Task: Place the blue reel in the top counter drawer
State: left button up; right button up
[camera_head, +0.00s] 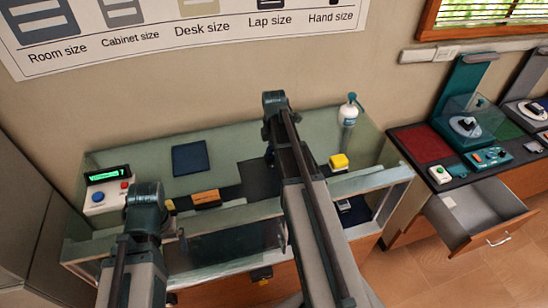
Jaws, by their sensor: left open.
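The top counter drawer (482,214) is pulled open at the right, under the dark counter top. It has a metal handle, and a small pale item (448,202) lies in its back left corner. I cannot make out a blue reel. My left arm (146,205) rises at the lower left in front of the glass-walled case; its gripper is open and largely hidden, with no reel seen in it. My right arm (318,215) reaches up across the middle over the case, and its gripper is hidden from view. Both arms are well left of the drawer.
A teal device (465,124) and red mat (424,143) occupy the right counter. Floor near the drawer is clear.

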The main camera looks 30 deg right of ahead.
jog(key=c, duration=0.9)
jog(key=shift+r, duration=0.15)
notch_tip(320, 180, up, 2)
jog(key=p, duration=0.2)
jog(key=shift+r+p, duration=0.15)
jog(key=shift+p, duration=0.15)
jog(key=shift+s+a+r+p, duration=0.15)
jog(key=shift+s+r+p, duration=0.15)
jog(key=shift+r+p, duration=0.4)
jog(key=s+a, duration=0.2)
jog(key=s, duration=0.2)
jog(key=s+a, duration=0.3)
jog(key=s, duration=0.1)
jog(key=s+a+r+p, duration=0.1)
jog(key=s+a, duration=0.2)
jog(key=s, duration=0.2)
jog(key=shift+a, duration=0.1)
